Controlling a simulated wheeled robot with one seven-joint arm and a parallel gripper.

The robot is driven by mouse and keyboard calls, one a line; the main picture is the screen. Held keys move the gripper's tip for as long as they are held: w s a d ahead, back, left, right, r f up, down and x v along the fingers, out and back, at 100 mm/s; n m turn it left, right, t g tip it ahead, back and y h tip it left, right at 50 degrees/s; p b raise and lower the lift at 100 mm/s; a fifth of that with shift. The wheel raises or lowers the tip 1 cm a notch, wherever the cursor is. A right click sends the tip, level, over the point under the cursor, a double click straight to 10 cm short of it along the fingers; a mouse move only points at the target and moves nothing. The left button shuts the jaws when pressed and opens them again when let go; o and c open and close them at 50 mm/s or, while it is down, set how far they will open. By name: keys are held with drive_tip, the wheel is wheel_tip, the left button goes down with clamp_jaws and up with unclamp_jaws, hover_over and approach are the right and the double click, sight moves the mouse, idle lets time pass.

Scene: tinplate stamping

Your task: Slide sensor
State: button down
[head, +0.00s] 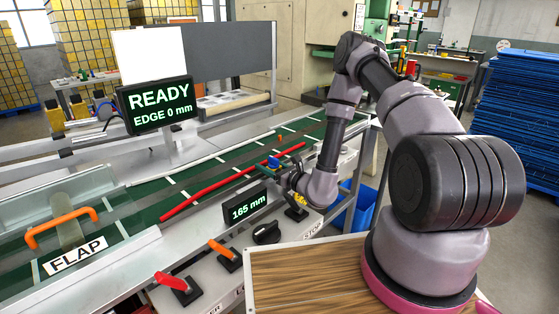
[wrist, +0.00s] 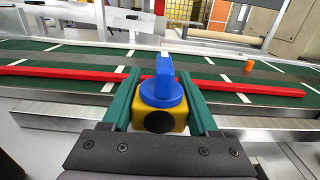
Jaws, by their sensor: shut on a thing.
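The sensor, a yellow block (wrist: 158,118) with a blue upright knob (wrist: 165,75) on a round blue base, sits between the green fingers of my gripper (wrist: 165,95) in the wrist view. My gripper is shut on it. In the head view the blue knob (head: 273,162) shows at the near edge of the green conveyor, with my gripper (head: 277,173) around it; the yellow block is mostly hidden there. A long red bar (head: 205,192) runs along the conveyor just beyond the sensor; it also shows in the wrist view (wrist: 60,78). A small display (head: 248,206) reads 165 mm.
A larger display (head: 158,106) reads READY, EDGE 0 mm. An orange-handled flap (head: 70,222) spans the conveyor at left. Orange and red levers (head: 224,250) and a black knob (head: 266,234) stand on the front panel. A small orange cylinder (wrist: 249,65) stands beyond the red bar.

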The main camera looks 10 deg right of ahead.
drive_tip(key=shift+s+a, duration=0.6)
drive_tip(key=shift+a, duration=0.15)
drive_tip(key=shift+c, duration=0.8)
unclamp_jaws()
drive_tip(key=v, duration=1)
drive_tip(key=shift+s+d, duration=0.2)
drive_tip(key=shift+s, duration=0.1)
